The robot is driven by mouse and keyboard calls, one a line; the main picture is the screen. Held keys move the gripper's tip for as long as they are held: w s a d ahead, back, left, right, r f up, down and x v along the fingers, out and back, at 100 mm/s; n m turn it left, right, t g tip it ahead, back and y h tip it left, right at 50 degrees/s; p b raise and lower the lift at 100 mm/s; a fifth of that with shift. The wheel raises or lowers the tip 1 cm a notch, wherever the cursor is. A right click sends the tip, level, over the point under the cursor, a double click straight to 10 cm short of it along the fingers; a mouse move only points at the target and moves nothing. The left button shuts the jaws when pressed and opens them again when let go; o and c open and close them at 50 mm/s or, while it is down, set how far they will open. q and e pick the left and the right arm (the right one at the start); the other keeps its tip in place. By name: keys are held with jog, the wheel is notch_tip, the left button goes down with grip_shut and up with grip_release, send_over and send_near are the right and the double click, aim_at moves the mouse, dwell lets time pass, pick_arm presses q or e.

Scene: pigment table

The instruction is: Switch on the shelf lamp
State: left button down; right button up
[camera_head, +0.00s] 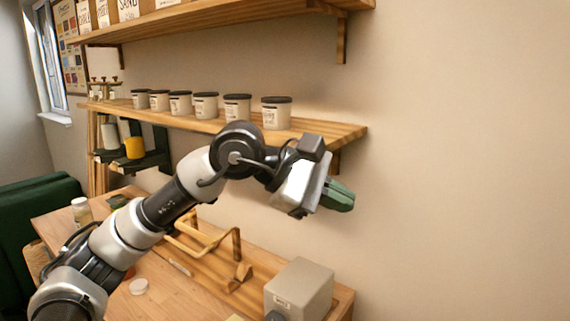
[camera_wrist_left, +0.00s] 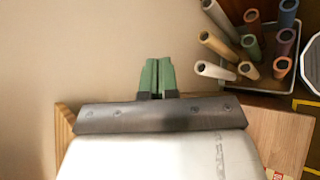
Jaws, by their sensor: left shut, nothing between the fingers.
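I cannot make out a shelf lamp or its switch in either view. The lower wall shelf (camera_head: 330,130) runs along the wall with a row of jars on it. My left gripper (camera_head: 341,196) has green fingers and is in front of the wall, below and near the right end of that shelf. In the left wrist view its two green fingertips (camera_wrist_left: 158,65) are together with nothing between them, against a background of bare wall. My arm hides part of the wall and the table behind it. My right gripper is in neither view.
Several lidded jars (camera_head: 206,106) stand on the lower shelf; an upper shelf (camera_head: 220,20) is above. Below are a wooden table (camera_head: 110,300), a wooden rack (camera_head: 237,250) and a grey box (camera_head: 300,287). Rolled tubes (camera_wrist_left: 250,50) stand in a holder in the wrist view. The wall at right is clear.

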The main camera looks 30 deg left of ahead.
pick_arm(q)
jog(key=a+r+t+y, duration=0.1)
jog(key=a+r+y, duration=0.15)
jog(key=a, duration=0.25)
jog(key=a+r+n+t+y, duration=0.1)
jog(key=a+r+y, duration=0.1)
jog(key=a+y, duration=0.3)
jog(key=a+r+t+y, duration=0.1)
jog(key=a+r+y, duration=0.15)
jog(key=a, duration=0.35)
jog(key=w+r+p+x, duration=0.1)
jog(key=p+x, duration=0.4)
jog(key=x, duration=0.7)
jog(key=shift+w+d+h+p, duration=0.3)
jog(key=shift+w+d+p, duration=0.1)
jog(key=t+b, duration=0.3)
jog(key=b, duration=0.8)
jog(key=shift+t+h, duration=0.3)
